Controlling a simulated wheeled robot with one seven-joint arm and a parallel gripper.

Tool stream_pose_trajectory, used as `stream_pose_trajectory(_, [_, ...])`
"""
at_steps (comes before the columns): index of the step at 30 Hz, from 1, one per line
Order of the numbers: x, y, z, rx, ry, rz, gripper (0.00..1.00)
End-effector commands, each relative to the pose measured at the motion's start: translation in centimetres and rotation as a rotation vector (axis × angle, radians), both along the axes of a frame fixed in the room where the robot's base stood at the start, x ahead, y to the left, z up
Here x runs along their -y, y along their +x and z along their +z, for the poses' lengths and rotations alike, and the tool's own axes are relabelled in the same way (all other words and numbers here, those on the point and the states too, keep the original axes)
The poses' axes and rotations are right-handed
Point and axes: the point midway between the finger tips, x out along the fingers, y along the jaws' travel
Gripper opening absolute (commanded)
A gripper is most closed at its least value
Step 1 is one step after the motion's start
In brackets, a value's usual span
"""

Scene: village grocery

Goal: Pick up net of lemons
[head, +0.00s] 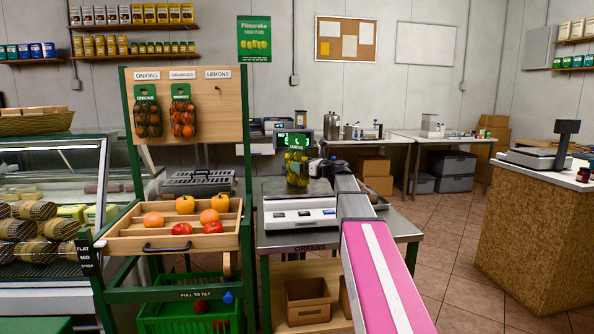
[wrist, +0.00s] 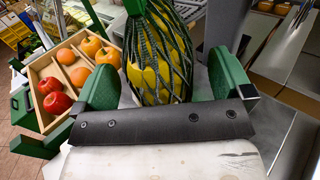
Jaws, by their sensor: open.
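The net of lemons (head: 297,172), yellow fruit in dark green netting with a green label on top, is upright at the plate of the white scale (head: 300,218) in the head view. Whether its base touches the plate is hard to tell. In the wrist view the net (wrist: 158,62) fills the space between the two green fingers of my gripper (wrist: 165,85). The gripper is open, with a finger on each side of the net. In the head view my gripper (head: 318,170) is at the net's right side, partly hidden behind it.
A display rack (head: 188,78) holds nets of onions and oranges; the hook under the LEMONS sign is empty. A wooden tray (head: 170,240) of oranges and red fruit stands left of the scale. A counter (head: 530,240) with another scale is at the right, with open floor before it.

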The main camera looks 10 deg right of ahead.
Motion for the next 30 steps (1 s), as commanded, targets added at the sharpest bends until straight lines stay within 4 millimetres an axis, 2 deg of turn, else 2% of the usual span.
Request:
stream_pose_trajectory(2, [-0.5, 0.6, 0.0, 0.0, 0.0, 0.0, 0.98])
stream_pose_trajectory(8, [-0.6, 0.5, 0.0, 0.0, 0.0, -0.001, 0.98])
stream_pose_trajectory(9, [-0.6, 0.5, 0.0, 0.0, 0.0, -0.001, 0.91])
stream_pose_trajectory(11, [-0.6, 0.5, 0.0, 0.0, 0.0, -0.001, 0.72])
stream_pose_trajectory(15, [-0.6, 0.5, 0.0, 0.0, 0.0, -0.001, 0.26])
stream_pose_trajectory(17, [-0.6, 0.5, 0.1, 0.001, 0.001, -0.001, 0.17])
stream_pose_trajectory(25, [-0.6, 0.5, 0.4, 0.001, 0.001, 0.0, 0.17])
stream_pose_trajectory(30, [-0.6, 0.6, 2.1, 0.003, 0.001, 0.0, 0.17])
